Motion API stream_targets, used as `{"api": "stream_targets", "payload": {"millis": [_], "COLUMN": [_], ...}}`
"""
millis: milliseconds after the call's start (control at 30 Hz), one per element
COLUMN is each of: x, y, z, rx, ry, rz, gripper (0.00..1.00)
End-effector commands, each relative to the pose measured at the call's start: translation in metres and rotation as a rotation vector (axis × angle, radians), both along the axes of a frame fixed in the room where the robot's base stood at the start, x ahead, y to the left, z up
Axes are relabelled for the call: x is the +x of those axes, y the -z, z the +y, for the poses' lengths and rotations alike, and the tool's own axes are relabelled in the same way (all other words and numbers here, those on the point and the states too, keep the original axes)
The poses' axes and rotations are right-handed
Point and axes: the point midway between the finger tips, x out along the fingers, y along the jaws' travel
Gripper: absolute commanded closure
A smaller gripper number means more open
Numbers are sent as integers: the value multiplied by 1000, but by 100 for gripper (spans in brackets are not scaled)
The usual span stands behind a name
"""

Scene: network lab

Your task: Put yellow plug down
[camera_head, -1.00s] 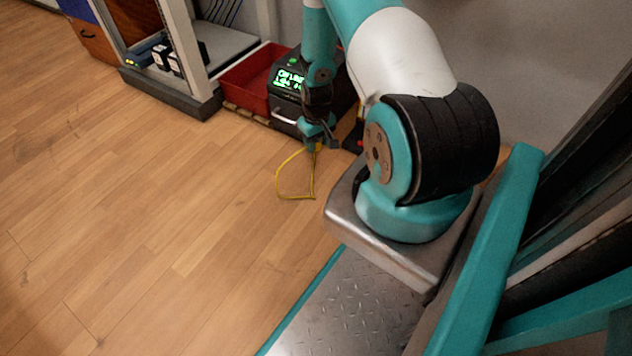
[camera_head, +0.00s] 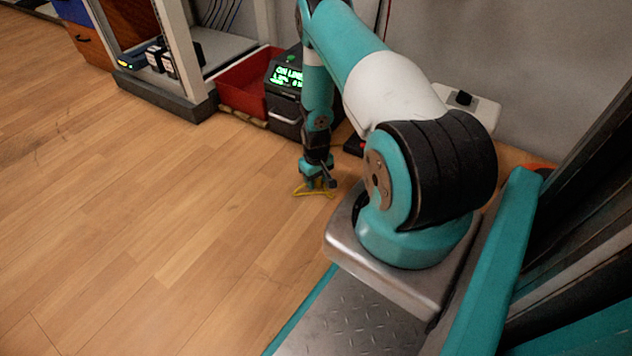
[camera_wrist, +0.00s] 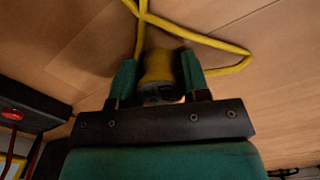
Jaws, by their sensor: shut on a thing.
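My gripper (camera_head: 318,184) is low, close to the wooden floor, in front of the black box. In the wrist view my gripper (camera_wrist: 158,80) is shut on the yellow plug (camera_wrist: 158,68), which sits between its two green fingers. The yellow cable (camera_wrist: 205,40) leaves the plug and loops over the floor ahead of it. In the head view the yellow cable (camera_head: 300,191) shows as a small loop at the floor under the gripper. The plug itself is hidden there. I cannot tell whether the plug touches the floor.
A black box with a green lit display (camera_head: 287,76) stands behind the gripper. A red bin (camera_head: 243,88) is left of it, beside a grey rack (camera_head: 185,60). A white socket strip (camera_head: 468,103) is near the wall. The wooden floor (camera_head: 150,220) at left is clear.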

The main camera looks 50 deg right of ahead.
Motion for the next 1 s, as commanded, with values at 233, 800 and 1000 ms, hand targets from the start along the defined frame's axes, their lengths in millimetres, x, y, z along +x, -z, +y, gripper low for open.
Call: {"api": "stream_targets", "payload": {"millis": [233,800,1000], "x": [0,1,1], "y": [2,-17,-64], "z": [0,-1,-1], "rx": [0,-2,-2], "ry": [0,0,0], "rz": [-1,-2,-3], "gripper": [95,32,32]}}
